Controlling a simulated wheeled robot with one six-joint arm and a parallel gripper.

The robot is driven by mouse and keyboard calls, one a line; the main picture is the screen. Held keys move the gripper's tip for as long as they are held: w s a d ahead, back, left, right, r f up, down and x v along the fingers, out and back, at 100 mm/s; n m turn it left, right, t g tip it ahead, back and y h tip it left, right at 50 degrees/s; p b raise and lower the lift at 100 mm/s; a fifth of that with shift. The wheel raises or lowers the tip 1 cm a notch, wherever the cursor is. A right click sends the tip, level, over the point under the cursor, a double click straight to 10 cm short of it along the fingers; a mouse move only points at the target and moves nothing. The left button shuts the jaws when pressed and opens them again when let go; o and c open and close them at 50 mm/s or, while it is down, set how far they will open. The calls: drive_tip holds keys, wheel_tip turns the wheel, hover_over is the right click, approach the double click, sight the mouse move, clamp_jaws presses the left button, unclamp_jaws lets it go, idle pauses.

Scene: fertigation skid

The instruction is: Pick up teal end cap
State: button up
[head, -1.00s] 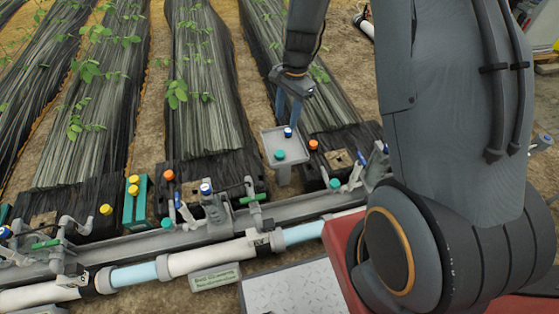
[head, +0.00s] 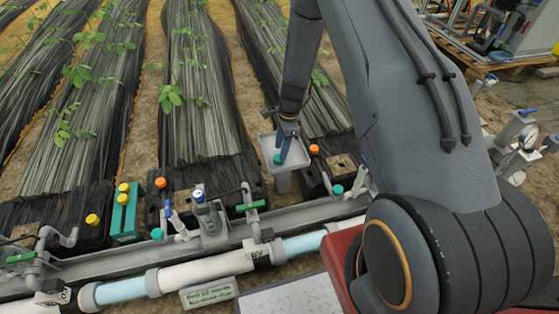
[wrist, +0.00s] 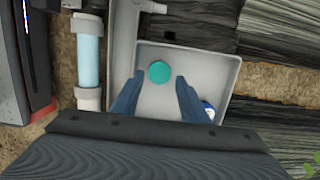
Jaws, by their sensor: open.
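The teal end cap (wrist: 158,72) lies on the floor of a grey square tray (wrist: 224,66) in the wrist view. In the head view the teal cap (head: 278,158) shows in the grey tray (head: 266,142) on its post. My gripper (head: 283,157) is over the tray, pointing down, with the cap at its fingertips. In the wrist view my gripper (wrist: 159,78) is open, its two blue fingers on either side of the cap, with gaps to both. A blue and white cap (wrist: 208,110) is in the tray beside the right finger, partly hidden by it.
An orange cap (head: 314,149) and another teal cap (head: 337,190) are on fittings right of the tray. A white and light blue pipe (head: 198,260) runs along the front. A grey pipe fitting (wrist: 158,7) stands beside the tray in the wrist view.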

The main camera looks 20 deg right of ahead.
drive_tip(key=f, duration=0.3)
drive_tip(key=shift+a+f+b, duration=0.25)
drive_tip(key=shift+f+b, duration=0.1)
drive_tip(key=shift+b, duration=0.05)
drive_tip(key=c, duration=0.8)
drive_tip(key=shift+o, duration=0.2)
drive_tip(key=shift+r, duration=0.1)
